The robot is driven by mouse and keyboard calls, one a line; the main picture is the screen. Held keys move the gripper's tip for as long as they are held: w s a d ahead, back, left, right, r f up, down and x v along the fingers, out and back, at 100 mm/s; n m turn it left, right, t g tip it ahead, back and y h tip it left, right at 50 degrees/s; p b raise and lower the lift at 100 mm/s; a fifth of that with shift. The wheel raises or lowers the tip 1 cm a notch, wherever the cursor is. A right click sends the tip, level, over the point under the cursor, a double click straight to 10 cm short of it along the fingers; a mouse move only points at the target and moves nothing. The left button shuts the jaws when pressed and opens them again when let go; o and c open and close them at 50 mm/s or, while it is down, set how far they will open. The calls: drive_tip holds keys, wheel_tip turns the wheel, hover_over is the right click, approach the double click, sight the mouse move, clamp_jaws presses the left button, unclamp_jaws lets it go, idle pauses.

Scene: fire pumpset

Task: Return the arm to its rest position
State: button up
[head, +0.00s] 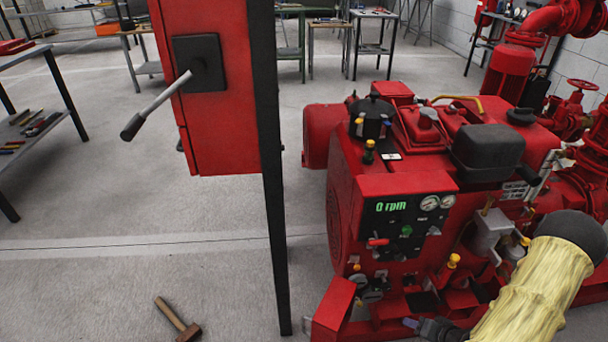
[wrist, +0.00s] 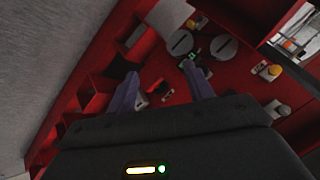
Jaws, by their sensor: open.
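My arm, in a yellow sleeve, reaches in from the lower right of the head view. My gripper (head: 412,323) is low in front of the red pump engine (head: 350,200), near its base. In the wrist view my gripper (wrist: 162,84) has its two bluish fingers apart, with nothing held between them. Red engine parts and round fittings lie beyond the fingertips. I cannot tell whether the fingers touch anything. The engine's control panel (head: 405,215) shows "0 rpm" in green, with two gauges and a red lever.
A red cabinet (head: 218,120) with a grey lever handle hangs on a black post (head: 272,220) left of the engine. A hammer (head: 178,320) lies on the floor. Workbenches stand at the left and back. Red pipes and valves (head: 580,90) are at right. The floor between is open.

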drive_tip(key=w+a+r+n+g+h, duration=0.2)
drive_tip(key=a+r, duration=0.1)
drive_tip(key=r, duration=0.4)
drive_tip(key=w+a+r+n+g+h, duration=0.1)
drive_tip(key=w+a+r+n+g, duration=0.15)
drive_tip(key=r, duration=0.55)
drive_tip(key=s+a+r, duration=0.4)
drive_tip(key=a+r, duration=0.2)
drive_tip(key=a, duration=0.1)
drive_tip(key=s+a+r, duration=0.3)
drive_tip(key=a+r, duration=0.4)
wheel_tip(320, 180, up, 37)
drive_tip(key=p, duration=3.8)
drive_tip(key=shift+d+r+n+g, duration=0.2)
drive_tip(key=shift+n+g, duration=0.15)
